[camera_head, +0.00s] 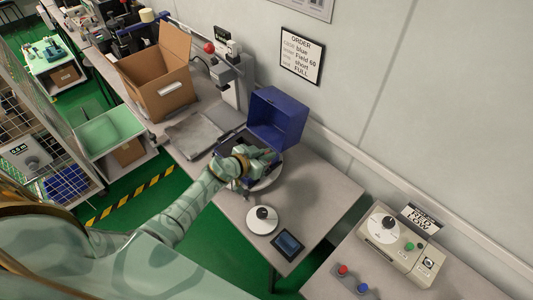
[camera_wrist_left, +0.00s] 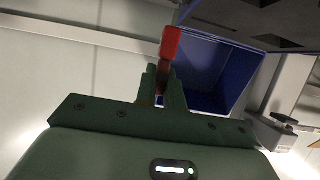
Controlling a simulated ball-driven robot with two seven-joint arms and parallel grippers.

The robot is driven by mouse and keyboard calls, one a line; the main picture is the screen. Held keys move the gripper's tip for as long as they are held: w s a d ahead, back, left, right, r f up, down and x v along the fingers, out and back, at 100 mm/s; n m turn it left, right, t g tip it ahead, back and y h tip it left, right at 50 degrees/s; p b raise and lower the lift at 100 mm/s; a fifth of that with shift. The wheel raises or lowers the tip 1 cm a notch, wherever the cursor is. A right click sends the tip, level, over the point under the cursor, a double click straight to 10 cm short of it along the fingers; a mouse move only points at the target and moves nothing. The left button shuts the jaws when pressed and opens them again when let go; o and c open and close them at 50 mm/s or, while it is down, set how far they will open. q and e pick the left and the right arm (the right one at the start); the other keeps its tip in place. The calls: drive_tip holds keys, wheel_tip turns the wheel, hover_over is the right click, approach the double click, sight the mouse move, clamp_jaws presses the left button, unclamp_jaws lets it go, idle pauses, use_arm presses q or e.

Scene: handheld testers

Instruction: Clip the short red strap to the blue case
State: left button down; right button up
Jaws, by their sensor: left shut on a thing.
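The blue case (camera_head: 277,118) stands open on the grey table, its raised lid toward the wall. My left gripper (camera_head: 262,157) is at the case's front side, over its dark lower part, and hides some of it. In the left wrist view my left gripper (camera_wrist_left: 164,90) is shut on the short red strap (camera_wrist_left: 170,44), which sticks up between the fingers. The blue case (camera_wrist_left: 212,72) shows just behind it there. I cannot tell whether the strap touches the case. In the head view the strap is hidden by the hand. My right gripper is in neither view.
A white round dial (camera_head: 262,221) and a dark handheld device (camera_head: 288,244) lie on the table (camera_head: 325,205) in front of the case. An open cardboard box (camera_head: 160,82) and a grey plate (camera_head: 198,130) are to the left. The table's right part is clear.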

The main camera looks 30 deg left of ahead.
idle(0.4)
use_arm(q)
drive_tip(key=shift+f+b, duration=0.95)
drive_tip(key=shift+f, duration=0.55)
drive_tip(key=c, duration=1.4)
unclamp_jaws()
drive_tip(key=shift+c, duration=0.2)
drive_tip(key=p+v, duration=0.7)
drive_tip(key=v, duration=0.9)
drive_tip(key=shift+s, duration=0.15)
